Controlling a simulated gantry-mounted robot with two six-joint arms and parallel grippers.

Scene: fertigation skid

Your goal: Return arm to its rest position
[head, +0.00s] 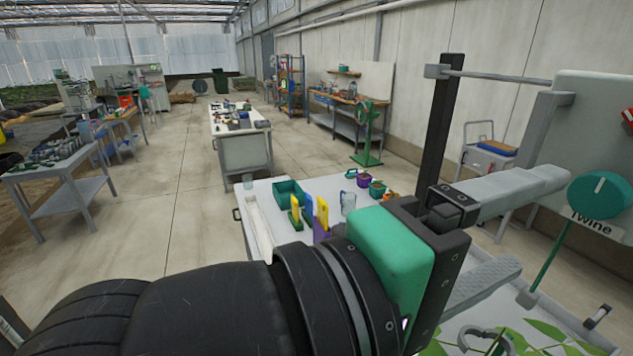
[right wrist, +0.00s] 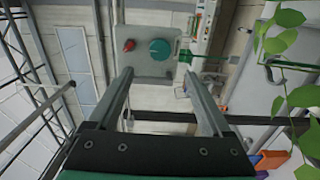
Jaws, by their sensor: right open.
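My right gripper (head: 545,222) fills the lower right of the head view, at the end of my dark arm, which comes in from the bottom left. Its two grey fingers stand wide apart with nothing between them. The right wrist view also shows the open fingers (right wrist: 158,75). My left gripper is in neither view.
A white table (head: 262,191) below holds a green bin (head: 287,194), yellow-handled tools, a clear jug (head: 348,203) and small pots. A teal disc (head: 599,194) with a "Twine" label stands at the right. Green leaves (right wrist: 290,100) hang at the wrist view's right. The aisle floor (head: 180,180) is clear.

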